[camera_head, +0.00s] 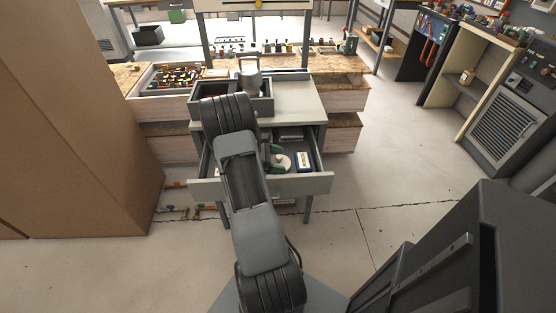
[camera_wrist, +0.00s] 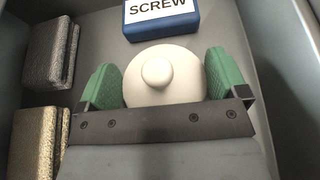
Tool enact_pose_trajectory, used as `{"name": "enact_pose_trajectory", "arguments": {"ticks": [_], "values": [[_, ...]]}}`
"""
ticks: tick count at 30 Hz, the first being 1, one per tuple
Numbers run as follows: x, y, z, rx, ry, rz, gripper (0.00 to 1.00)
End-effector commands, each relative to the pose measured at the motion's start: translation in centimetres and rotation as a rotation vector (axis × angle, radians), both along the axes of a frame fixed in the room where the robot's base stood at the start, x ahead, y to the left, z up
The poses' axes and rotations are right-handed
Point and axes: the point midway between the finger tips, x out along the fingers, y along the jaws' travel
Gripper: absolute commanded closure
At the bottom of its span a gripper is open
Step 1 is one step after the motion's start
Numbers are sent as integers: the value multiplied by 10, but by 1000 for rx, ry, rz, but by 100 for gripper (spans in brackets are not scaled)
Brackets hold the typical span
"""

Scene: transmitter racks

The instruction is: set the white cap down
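The white cap (camera_wrist: 165,85), round with a small knob on top, sits between the green fingertips of my gripper (camera_wrist: 165,82) in the wrist view. Both fingers meet its sides, so my gripper is shut on it. In the head view, the cap (camera_head: 283,163) and a green fingertip of my gripper (camera_head: 275,152) show inside the open drawer (camera_head: 313,184). My arm hides part of the drawer. I cannot tell whether the cap touches the drawer floor.
A blue-and-white box marked SCREW (camera_wrist: 162,22) lies just beyond the cap. A grey block (camera_wrist: 50,52) and a gold block (camera_wrist: 38,140) lie at the left. The drawer wall (camera_wrist: 285,60) is close on the right. A dark tray (camera_head: 264,99) stands on the tabletop above.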

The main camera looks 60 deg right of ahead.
Motion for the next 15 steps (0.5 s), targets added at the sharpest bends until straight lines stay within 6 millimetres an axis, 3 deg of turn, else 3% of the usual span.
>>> {"name": "enact_pose_trajectory", "arguments": {"ticks": [10,15], "values": [[0,0,3,0,0,0,0],[15,10,10,0,0,3,0]]}}
